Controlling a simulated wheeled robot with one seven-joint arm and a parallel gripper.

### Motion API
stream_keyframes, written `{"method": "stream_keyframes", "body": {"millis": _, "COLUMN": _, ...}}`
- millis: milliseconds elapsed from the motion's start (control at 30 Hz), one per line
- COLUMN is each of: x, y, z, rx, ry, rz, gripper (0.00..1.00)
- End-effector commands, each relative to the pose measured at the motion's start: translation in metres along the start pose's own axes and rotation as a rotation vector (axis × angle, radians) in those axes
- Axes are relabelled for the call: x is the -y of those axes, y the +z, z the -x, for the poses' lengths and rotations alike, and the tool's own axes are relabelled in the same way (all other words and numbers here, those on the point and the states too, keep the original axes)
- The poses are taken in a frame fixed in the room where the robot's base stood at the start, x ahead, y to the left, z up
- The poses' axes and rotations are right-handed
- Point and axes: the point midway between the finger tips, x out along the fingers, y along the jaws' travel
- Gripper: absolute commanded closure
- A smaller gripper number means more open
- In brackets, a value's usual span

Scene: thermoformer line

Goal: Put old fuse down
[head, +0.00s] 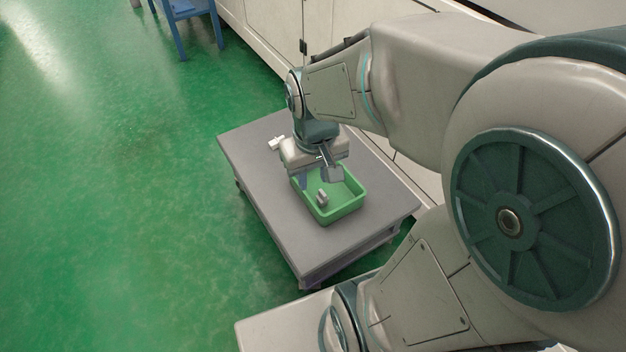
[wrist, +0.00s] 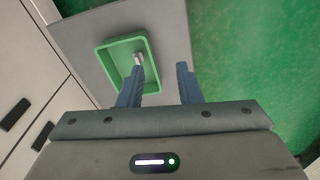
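The old fuse, a small grey-white cylinder (head: 322,197), lies inside a green tray (head: 342,214), apparently on its floor. In the wrist view the fuse (wrist: 139,58) shows just beyond the tip of the left finger, in the green tray (wrist: 104,62). My gripper (head: 318,179) is over the tray's back left part in the head view. In the wrist view my gripper (wrist: 160,78) has its two blue fingers well apart with nothing between them. The left finger hides part of the tray; the right finger is outside the tray's outline.
Pale cabinets (head: 262,30) run behind the cart. A blue chair or stand (head: 188,14) is at the top left. The green floor (head: 110,200) at the left is clear.

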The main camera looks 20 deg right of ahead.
Motion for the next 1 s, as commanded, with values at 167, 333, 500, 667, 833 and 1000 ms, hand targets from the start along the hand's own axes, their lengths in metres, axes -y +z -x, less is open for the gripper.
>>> {"method": "stream_keyframes", "body": {"millis": 167, "x": 0.011, "y": 0.027, "z": 0.015, "rx": -0.018, "ry": -0.017, "rz": -0.023, "gripper": 0.68}}
{"method": "stream_keyframes", "body": {"millis": 333, "x": 0.014, "y": 0.034, "z": 0.017, "rx": -0.02, "ry": -0.023, "rz": -0.032, "gripper": 0.68}}
{"method": "stream_keyframes", "body": {"millis": 500, "x": 0.014, "y": 0.034, "z": 0.017, "rx": -0.019, "ry": -0.023, "rz": -0.032, "gripper": 0.68}}
{"method": "stream_keyframes", "body": {"millis": 667, "x": 0.014, "y": 0.033, "z": 0.017, "rx": -0.019, "ry": -0.023, "rz": -0.032, "gripper": 0.68}}
{"method": "stream_keyframes", "body": {"millis": 833, "x": 0.014, "y": 0.033, "z": 0.017, "rx": -0.019, "ry": -0.023, "rz": -0.031, "gripper": 0.68}}
{"method": "stream_keyframes", "body": {"millis": 1000, "x": 0.014, "y": 0.033, "z": 0.017, "rx": -0.02, "ry": -0.022, "rz": -0.031, "gripper": 0.68}}
